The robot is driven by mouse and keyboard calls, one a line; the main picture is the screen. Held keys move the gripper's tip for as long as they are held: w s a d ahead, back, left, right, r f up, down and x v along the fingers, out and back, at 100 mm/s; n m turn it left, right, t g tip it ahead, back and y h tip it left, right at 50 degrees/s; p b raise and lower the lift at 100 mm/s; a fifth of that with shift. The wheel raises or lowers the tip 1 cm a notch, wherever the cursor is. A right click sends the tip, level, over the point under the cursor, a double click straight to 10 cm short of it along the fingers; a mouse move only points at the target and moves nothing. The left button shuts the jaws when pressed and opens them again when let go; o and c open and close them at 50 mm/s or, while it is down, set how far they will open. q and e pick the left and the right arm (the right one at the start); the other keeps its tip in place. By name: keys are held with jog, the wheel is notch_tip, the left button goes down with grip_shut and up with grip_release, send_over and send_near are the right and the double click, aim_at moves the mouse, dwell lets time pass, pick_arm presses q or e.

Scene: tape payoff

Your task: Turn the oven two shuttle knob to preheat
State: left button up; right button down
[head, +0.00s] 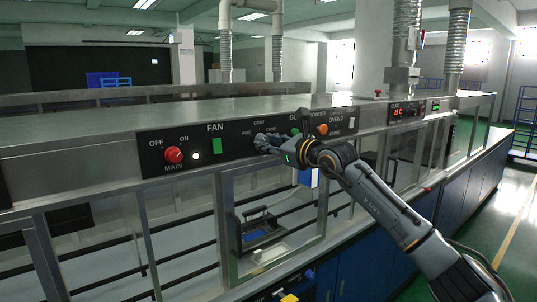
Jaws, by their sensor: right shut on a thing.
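The oven two control panel (222,148) runs along the front edge of the steel oven top, with an "OVEN 2" label on its right part. My right gripper (265,141) is at the middle of this panel, among small labels that seem to read PRE., COAT and CURE. It is shut on the shuttle knob, which it hides almost wholly, so the knob's pointing direction cannot be told. My right arm reaches in from the lower right. My left gripper is not in view.
On the panel are a red main knob (174,155), a white lamp (196,156), a green fan switch (217,140) and an orange knob (321,129). Ducts stand behind. Green floor is free at right.

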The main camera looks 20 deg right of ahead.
jog(key=shift+n+b, duration=1.1)
jog(key=shift+n, duration=1.3)
jog(key=c, duration=1)
grip_release()
jog(key=shift+c, duration=0.2)
jog(key=v, duration=1.2)
jog(key=shift+a, duration=0.2)
